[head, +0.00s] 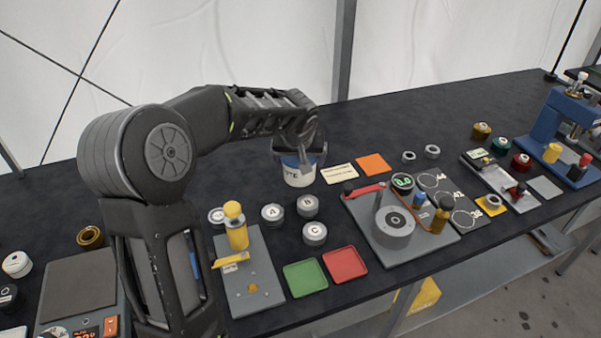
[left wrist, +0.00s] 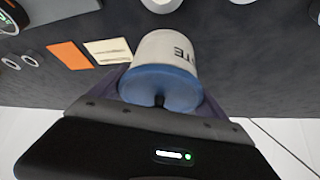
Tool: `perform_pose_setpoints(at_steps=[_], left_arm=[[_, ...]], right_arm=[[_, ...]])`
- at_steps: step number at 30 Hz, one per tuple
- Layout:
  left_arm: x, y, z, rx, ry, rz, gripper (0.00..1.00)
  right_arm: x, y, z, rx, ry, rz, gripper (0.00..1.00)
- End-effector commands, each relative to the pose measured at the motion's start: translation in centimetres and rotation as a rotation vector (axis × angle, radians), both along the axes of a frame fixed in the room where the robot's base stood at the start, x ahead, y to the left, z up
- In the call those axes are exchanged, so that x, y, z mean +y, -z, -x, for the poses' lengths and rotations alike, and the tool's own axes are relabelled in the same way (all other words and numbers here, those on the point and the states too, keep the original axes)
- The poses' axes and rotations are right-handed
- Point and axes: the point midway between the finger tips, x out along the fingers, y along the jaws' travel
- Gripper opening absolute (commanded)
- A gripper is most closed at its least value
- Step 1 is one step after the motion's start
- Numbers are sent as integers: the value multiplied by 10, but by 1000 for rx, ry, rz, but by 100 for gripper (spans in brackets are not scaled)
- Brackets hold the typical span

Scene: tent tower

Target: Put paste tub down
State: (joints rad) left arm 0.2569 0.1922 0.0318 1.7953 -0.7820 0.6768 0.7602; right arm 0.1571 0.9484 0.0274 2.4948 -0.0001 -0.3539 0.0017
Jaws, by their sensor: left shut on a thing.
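The paste tub (head: 298,176) is white with dark lettering and a blue band at its top. In the head view it is at the back middle of the black table, below my left gripper (head: 300,155). In the left wrist view the tub (left wrist: 172,50) shows its blue lid toward the camera, between the fingers of my left gripper (left wrist: 160,92). The gripper is shut on the tub. I cannot tell whether the tub's base touches the table. My right gripper is not in view.
A cream card (head: 340,173) and an orange square (head: 373,164) lie just right of the tub. Round tins marked A (head: 272,213), B (head: 307,205) and C (head: 315,233) stand in front. A grey fixture board (head: 360,219) is at right. The table behind the tub is clear.

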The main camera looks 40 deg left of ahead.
Motion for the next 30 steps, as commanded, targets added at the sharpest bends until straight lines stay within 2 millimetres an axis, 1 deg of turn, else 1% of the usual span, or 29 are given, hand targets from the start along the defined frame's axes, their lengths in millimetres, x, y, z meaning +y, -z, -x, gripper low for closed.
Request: perform_pose_setpoints(at_steps=[2, 6, 10, 19, 23, 24, 29, 30], left_arm=[[0, 7, 0, 2, 0, 0, 31], [0, 29, 1, 4, 1, 1, 31], [0, 46, 0, 2, 0, 0, 31], [0, 49, 0, -1, 0, -1, 31], [0, 52, 0, -1, 0, 0, 31], [0, 52, 0, 1, 0, 1, 87], [0, 51, 0, 1, 0, 1, 100], [0, 51, 0, 1, 0, 1, 100]], right_arm=[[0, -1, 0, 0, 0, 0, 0], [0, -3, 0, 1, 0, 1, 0], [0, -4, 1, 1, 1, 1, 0], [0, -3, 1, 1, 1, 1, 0], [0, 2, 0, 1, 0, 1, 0], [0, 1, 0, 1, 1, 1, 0], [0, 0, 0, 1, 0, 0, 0], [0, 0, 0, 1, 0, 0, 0]])
